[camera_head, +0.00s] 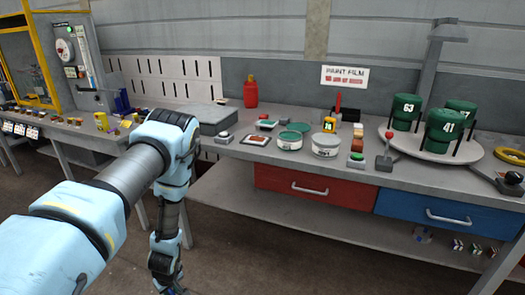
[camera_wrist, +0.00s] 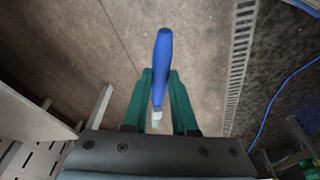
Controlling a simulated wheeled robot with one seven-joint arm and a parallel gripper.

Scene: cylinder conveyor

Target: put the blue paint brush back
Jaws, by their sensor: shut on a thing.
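The blue paint brush (camera_wrist: 163,50) is between the green fingers of my gripper (camera_wrist: 160,78) in the wrist view. Its blue handle sticks out past the fingertips, and its pale lower end lies between the fingers near the palm. My gripper is shut on it and points down over the bare floor. In the head view my arm hangs in front of the workbench (camera_head: 235,150), and my gripper is mostly cut off at the bottom edge. The brush cannot be made out there. A red upright thing (camera_head: 338,104) stands at the back of the bench.
Two white tubs (camera_head: 325,147) (camera_head: 289,141) and several small blocks sit mid-bench. Green numbered canisters (camera_head: 405,108) stand on a round turntable (camera_head: 397,142) at right. A red bottle (camera_head: 250,92) stands at the back. A red drawer (camera_head: 285,182) and blue drawer (camera_head: 430,209) are shut. A blue cable (camera_wrist: 275,95) lies on the floor.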

